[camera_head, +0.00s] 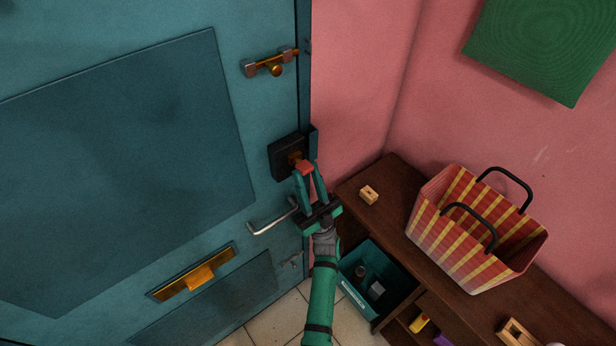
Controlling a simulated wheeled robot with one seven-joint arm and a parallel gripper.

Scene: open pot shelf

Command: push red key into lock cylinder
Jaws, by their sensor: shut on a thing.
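The red key (305,167) is between the fingertips of my gripper (307,176), which is shut on it. The lock cylinder (294,158) is brass-coloured and sits in a dark square plate (281,160) on the teal door near its right edge. The key is right at the front of the cylinder. I cannot tell whether its tip is inside the keyway, as the key's head and the fingers cover that spot. My arm reaches up from the bottom of the picture.
A brass bolt (272,65) is above the lock. A silver door handle (272,221) is just below left of my gripper, with a brass mail slot (194,273) lower. At right, a brown shelf (388,176) bears a striped bag (456,235) and a small wooden block (369,195).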

